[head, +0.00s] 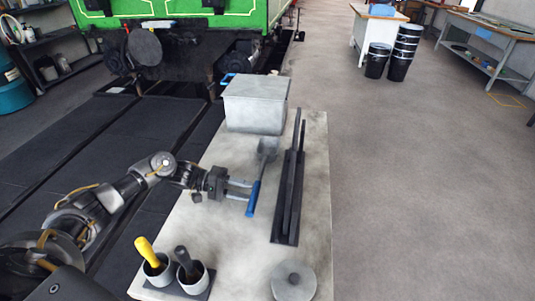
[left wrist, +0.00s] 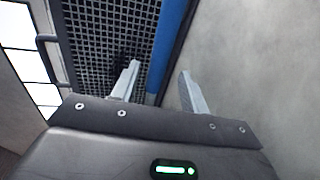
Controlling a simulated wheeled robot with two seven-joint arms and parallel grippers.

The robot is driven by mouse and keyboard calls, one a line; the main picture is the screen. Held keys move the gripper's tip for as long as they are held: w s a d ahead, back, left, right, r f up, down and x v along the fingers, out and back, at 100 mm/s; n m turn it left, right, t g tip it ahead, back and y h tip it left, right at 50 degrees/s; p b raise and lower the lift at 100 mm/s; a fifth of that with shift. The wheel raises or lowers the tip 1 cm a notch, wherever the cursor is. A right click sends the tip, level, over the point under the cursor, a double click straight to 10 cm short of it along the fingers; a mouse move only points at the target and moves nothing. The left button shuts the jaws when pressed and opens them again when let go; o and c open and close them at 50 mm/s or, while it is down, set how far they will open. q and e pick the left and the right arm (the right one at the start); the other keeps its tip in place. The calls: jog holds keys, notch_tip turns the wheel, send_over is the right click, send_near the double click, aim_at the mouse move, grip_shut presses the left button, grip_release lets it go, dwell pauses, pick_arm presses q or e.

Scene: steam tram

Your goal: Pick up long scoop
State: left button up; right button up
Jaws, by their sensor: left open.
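The long scoop, with a grey scoop head (head: 267,147) and a blue handle (head: 253,199), lies on the pale tabletop (head: 225,240). My left gripper (head: 247,190) comes in from the left with its fingers open at the blue handle. In the left wrist view the blue handle (left wrist: 168,45) shows beyond and between the two open fingertips of that gripper (left wrist: 157,78). I cannot tell whether the fingers touch it. My right gripper is not in view.
A dark tray with long dark bars (head: 289,195) lies just right of the scoop. A grey lidded box (head: 256,104) stands at the table's far end. Two cups (head: 190,277) with yellow and black handles and a round lidded pot (head: 293,281) stand near the front.

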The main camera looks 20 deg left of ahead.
aim_at(255, 192)
pick_arm(q)
jog(key=p+x, duration=0.1)
jog(key=x, duration=0.3)
jog(key=shift+w+d+r, duration=0.1)
jog(key=shift+r, duration=0.05)
grip_shut()
